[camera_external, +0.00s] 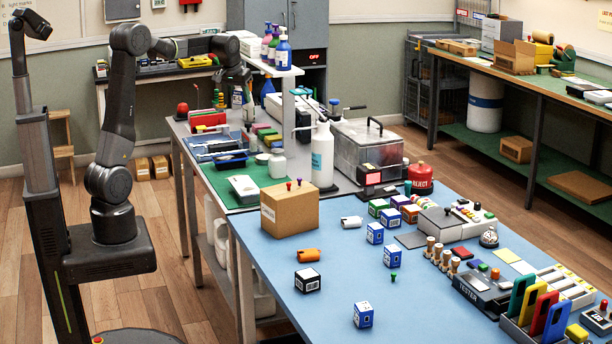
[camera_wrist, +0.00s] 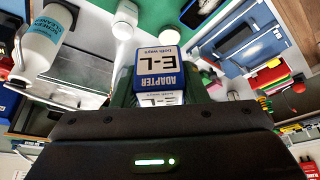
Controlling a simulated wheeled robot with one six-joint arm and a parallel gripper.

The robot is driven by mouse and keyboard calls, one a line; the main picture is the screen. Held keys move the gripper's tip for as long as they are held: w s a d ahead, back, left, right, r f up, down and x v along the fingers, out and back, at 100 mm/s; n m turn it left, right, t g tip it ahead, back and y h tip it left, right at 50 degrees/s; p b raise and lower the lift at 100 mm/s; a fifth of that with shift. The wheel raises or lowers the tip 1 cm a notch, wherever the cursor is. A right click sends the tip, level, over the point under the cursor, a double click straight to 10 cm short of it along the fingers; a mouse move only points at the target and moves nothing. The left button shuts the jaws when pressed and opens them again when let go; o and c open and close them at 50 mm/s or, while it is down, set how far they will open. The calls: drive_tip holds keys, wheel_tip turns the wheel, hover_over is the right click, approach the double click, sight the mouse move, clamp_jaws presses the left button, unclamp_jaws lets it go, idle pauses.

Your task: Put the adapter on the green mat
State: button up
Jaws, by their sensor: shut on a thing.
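The adapter (camera_wrist: 158,68) is a small blue-and-white box with "ADAPTER" and "E-L" on its label, upside down in the wrist view. My gripper (camera_wrist: 160,92) is shut on it, one dark finger on each side. In the external view my gripper (camera_external: 240,84) hangs above the far end of the workbench, and the box in it is too small to make out clearly. The green mat (camera_external: 265,180) lies on the bench, nearer the camera than my gripper. Green surface (camera_wrist: 185,18) also shows at the top of the wrist view, below and beyond the adapter.
A white device (camera_external: 243,187) lies on the mat. A cardboard box (camera_external: 290,208) stands at its near edge. A white spray bottle (camera_external: 322,155) stands to its right, a blue tray (camera_external: 212,148) to its far left. Several similar boxes (camera_external: 307,280) stand on the blue table.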

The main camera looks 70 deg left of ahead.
drive_tip(key=n, duration=0.1)
hover_over(228, 176)
drive_tip(key=s+d, duration=0.1)
drive_tip(key=s, duration=0.1)
drive_tip(key=f, duration=2.8)
drive_tip(key=shift+w+d+f, duration=0.2)
drive_tip(key=shift+w+f, duration=0.15)
drive_tip(key=shift+w, duration=0.05)
drive_tip(key=o, duration=0.9)
drive_tip(key=shift+o, duration=0.2)
drive_tip(key=shift+r, duration=0.1)
drive_tip(key=shift+r+p, duration=0.15)
drive_tip(key=shift+p, duration=0.25)
drive_tip(key=v, duration=1.1)
drive_tip(key=shift+d+r+b, duration=0.35)
